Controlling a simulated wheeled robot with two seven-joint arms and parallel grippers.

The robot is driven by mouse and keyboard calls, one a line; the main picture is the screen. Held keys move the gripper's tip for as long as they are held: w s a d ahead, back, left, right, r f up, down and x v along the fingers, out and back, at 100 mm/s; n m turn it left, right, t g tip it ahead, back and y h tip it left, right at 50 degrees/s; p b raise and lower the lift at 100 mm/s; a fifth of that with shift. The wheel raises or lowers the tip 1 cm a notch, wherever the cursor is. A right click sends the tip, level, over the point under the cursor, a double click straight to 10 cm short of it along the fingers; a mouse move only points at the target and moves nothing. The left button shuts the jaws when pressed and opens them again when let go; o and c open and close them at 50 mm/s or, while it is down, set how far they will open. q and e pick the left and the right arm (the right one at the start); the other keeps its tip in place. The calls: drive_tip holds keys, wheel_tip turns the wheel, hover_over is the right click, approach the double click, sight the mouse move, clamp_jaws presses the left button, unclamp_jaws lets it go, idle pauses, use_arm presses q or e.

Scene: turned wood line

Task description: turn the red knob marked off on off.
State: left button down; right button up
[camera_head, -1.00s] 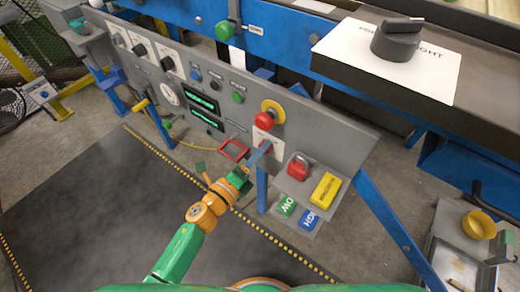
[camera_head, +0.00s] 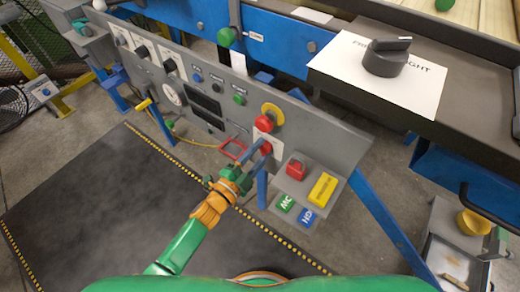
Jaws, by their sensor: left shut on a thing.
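The red knob (camera_head: 267,148) sits on a white plate on the grey control panel (camera_head: 330,145), below a red mushroom button (camera_head: 264,124) with a yellow collar. Its marking is too small to read. My left gripper (camera_head: 261,150), on the green and orange arm, reaches up to the panel from the lower left. Its slim fingers are shut on the red knob and hide part of it. The two displays (camera_head: 203,103) on the panel are dark. My right gripper is not in view.
A red padlock (camera_head: 296,170), a yellow block (camera_head: 322,187) and green and blue tags lie on a shelf right of the knob. A red frame (camera_head: 233,149) juts out left of it. A large black selector knob (camera_head: 387,58) stands at upper right.

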use_arm(q)
drive_tip(key=shift+n, duration=1.2)
drive_tip(key=shift+c, duration=2.1)
unclamp_jaws()
drive_tip(key=p+v, duration=0.1)
drive_tip(key=v, duration=0.6)
drive_tip(key=shift+p, duration=0.35)
